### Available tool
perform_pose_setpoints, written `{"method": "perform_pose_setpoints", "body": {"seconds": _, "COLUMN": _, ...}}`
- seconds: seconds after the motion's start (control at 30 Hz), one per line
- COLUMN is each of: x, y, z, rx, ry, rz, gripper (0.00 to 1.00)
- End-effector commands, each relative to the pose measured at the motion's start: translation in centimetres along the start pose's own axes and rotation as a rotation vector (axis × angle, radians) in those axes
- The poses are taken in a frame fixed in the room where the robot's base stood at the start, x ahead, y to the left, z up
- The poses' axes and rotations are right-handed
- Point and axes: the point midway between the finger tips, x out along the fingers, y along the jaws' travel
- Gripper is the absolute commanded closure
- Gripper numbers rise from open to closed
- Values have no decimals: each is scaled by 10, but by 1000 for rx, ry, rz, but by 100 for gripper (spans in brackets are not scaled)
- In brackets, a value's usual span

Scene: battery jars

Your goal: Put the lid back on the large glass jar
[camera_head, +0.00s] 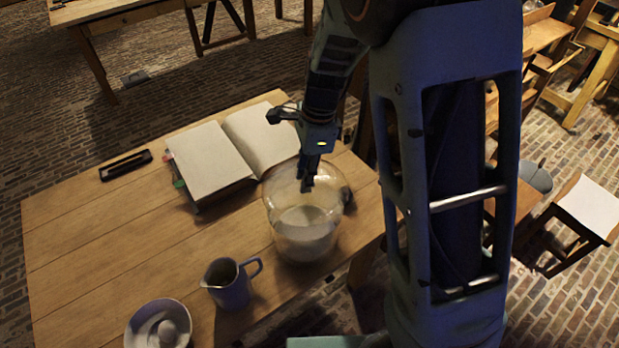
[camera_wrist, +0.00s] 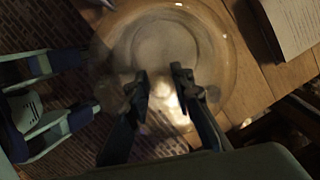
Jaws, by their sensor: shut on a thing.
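The large glass jar (camera_head: 305,238) stands on the wooden table near its right edge, with pale contents low inside. My gripper (camera_head: 306,184) points down over the jar's top. In the wrist view my gripper (camera_wrist: 160,82) has its fingers on either side of a small bright knob (camera_wrist: 163,91). The knob appears to belong to a clear round glass lid (camera_wrist: 112,50), which spreads out below the fingers. The glass outlines overlap, so I cannot tell whether the lid touches the jar's rim or hangs just above it.
An open book (camera_head: 213,160) lies behind and left of the jar. A blue-grey pitcher (camera_head: 231,286) stands in front-left, and a white dish (camera_head: 137,327) with a round white object is at the front. A dark narrow tray (camera_head: 126,165) lies farther left. The left-middle table is clear.

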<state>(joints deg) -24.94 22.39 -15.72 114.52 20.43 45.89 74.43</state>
Motion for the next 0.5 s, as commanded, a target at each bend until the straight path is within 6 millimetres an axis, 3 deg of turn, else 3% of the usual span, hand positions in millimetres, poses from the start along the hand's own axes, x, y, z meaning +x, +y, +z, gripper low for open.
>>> {"method": "perform_pose_setpoints", "body": {"seconds": 0.27, "x": 9, "y": -2, "z": 0, "rx": -1, "ry": 0, "rz": -1, "gripper": 100}}
{"method": "perform_pose_setpoints", "body": {"seconds": 0.5, "x": 30, "y": -2, "z": -3, "rx": -1, "ry": 0, "rz": 0, "gripper": 100}}
